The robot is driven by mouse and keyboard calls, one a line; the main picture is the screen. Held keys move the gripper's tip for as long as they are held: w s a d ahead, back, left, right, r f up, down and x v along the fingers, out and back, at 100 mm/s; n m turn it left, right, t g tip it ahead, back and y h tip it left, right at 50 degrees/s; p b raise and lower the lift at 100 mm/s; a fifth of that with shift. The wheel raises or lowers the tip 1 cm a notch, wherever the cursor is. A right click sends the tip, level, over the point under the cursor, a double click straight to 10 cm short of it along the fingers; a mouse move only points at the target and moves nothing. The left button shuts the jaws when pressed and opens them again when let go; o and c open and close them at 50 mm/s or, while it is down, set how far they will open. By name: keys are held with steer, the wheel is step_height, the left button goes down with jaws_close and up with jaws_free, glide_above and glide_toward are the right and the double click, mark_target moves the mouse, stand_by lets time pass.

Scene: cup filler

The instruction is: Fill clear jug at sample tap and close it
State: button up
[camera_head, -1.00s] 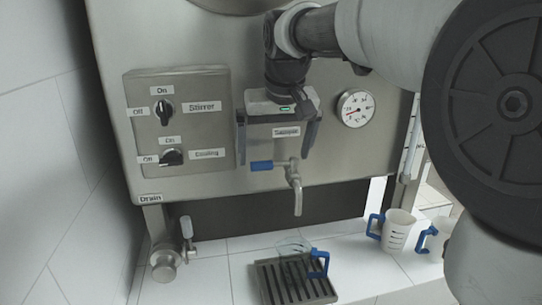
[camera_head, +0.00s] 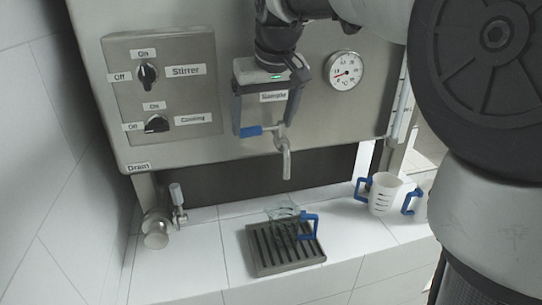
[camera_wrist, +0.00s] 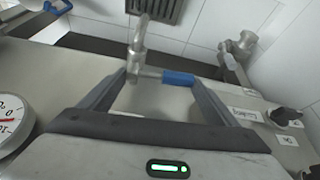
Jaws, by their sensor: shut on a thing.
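The sample tap (camera_head: 286,160) sticks out of the steel panel below the "Sample" label, its blue lever (camera_head: 250,131) pointing sideways to the left. My gripper (camera_head: 264,128) is at the tap with one finger on each side, shut on the lever across its length. In the wrist view, the blue lever (camera_wrist: 178,78) lies between the fingers of my gripper (camera_wrist: 158,77), its end at the right finger. The clear jug (camera_head: 285,212) stands upright under the spout on the slotted drip tray (camera_head: 262,266), blue handle to the right. No flow and no liquid level are discernible.
A drain valve (camera_head: 156,233) is at the left. Stirrer and Cooling switches (camera_head: 157,124) and a thermometer (camera_head: 345,71) are on the panel.

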steer(key=shift+s+d+n+y, duration=0.1)
steer(key=shift+s+n+y, duration=0.15)
steer(key=shift+n, duration=0.35)
steer(key=shift+s+d+n+y, duration=0.15)
steer(key=shift+n+y, duration=0.1)
steer(key=shift+n, duration=0.35)
steer(key=shift+a, duration=0.1)
steer(key=shift+s+d+n+g+y, duration=0.25)
steer(key=shift+n+y, duration=0.05)
steer(key=shift+n, duration=0.55)
steer(key=shift+s+d+n+g+y, duration=0.25)
steer(key=shift+n+y, duration=0.05)
steer(key=shift+n, duration=0.55)
steer(key=shift+s+d+n+g+y+p, duration=0.15)
steer(key=shift+d+n+g+p, duration=0.15)
steer(key=shift+n, duration=0.55)
steer(key=shift+s+d+n+g+y+p, duration=0.2)
steer(key=shift+d+n+g, duration=0.15)
steer(key=shift+n, duration=0.5)
